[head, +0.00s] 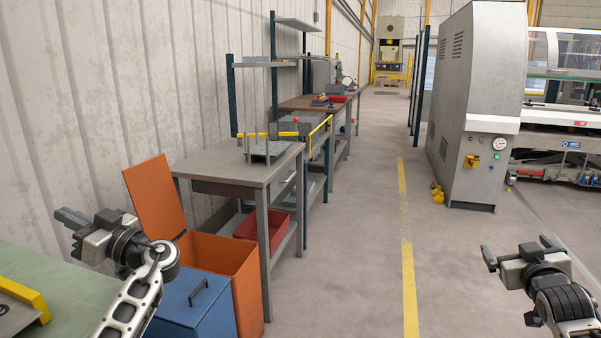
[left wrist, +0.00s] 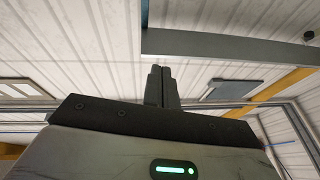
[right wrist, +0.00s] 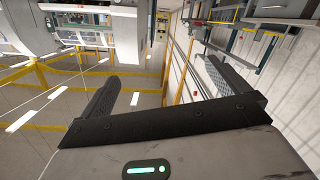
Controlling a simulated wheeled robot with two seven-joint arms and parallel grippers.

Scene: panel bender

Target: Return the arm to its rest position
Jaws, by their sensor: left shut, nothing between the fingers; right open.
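My left gripper (head: 71,218) is at the left of the head view, raised above the green table and left of the orange bin. Its fingers are together and empty in the left wrist view (left wrist: 161,86), with wall and ceiling panels behind them. My right gripper (head: 517,248) is at the lower right of the head view, over open floor. Its fingers stand wide apart with nothing between them in the right wrist view (right wrist: 165,90).
An orange bin (head: 238,262) with its lid up and a blue box (head: 195,308) stand by the green table (head: 75,280). A grey workbench (head: 235,172) lines the wall. A grey machine cabinet (head: 478,110) stands at right. The floor (head: 355,240) between is clear.

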